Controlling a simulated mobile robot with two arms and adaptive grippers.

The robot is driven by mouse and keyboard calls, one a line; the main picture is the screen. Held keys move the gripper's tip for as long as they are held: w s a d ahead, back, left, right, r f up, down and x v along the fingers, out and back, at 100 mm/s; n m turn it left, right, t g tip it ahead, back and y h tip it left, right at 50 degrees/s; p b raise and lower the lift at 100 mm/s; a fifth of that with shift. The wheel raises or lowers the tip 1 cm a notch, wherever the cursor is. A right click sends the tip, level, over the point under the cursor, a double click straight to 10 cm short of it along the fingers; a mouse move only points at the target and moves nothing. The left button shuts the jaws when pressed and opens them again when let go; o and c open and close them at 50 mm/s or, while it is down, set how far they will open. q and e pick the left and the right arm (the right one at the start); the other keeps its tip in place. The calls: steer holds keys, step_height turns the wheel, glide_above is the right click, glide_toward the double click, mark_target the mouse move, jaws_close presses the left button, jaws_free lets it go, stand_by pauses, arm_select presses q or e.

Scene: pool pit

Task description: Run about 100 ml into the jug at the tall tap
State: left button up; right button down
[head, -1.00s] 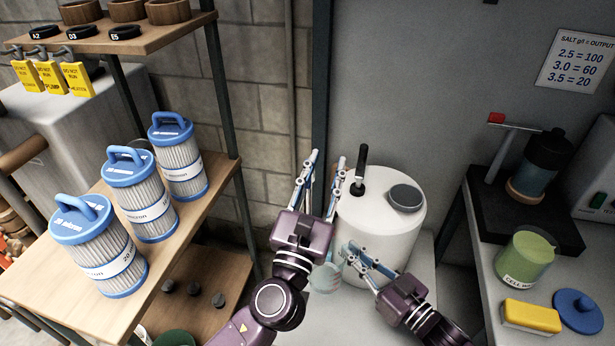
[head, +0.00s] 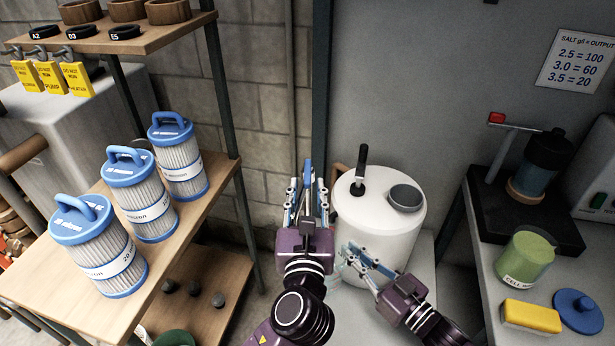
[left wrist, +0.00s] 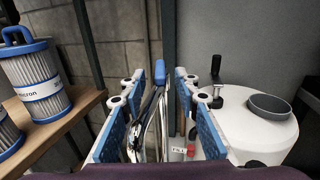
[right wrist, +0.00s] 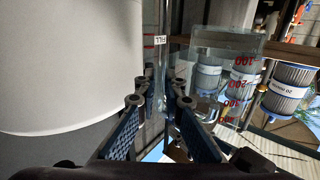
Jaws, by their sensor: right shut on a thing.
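The clear jug (right wrist: 222,48) with red graduation marks stands out in the right wrist view. In the head view it is mostly hidden behind my left gripper. My right gripper (right wrist: 160,98) is shut, apparently on the jug's handle, which is hard to make out; it also shows in the head view (head: 350,255). The tall tap's pipe (right wrist: 162,45) has a white FILL label. Its blue-tipped lever (head: 308,170) also shows in the left wrist view (left wrist: 181,74). My left gripper (head: 307,197) is open, with its fingers on either side of the lever. I cannot tell the water level in the jug.
A wooden shelf (head: 215,180) with blue-topped filter cartridges (head: 140,205) is on the left. A bench on the right holds a green cup (head: 524,258) and yellow sponge (head: 531,316).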

mark_target(308, 174)
arm_select(q)
steer(key=shift+w+d, duration=0.2)
steer(key=shift+w, duration=1.95)
steer(key=shift+c, duration=0.3)
jaws_close()
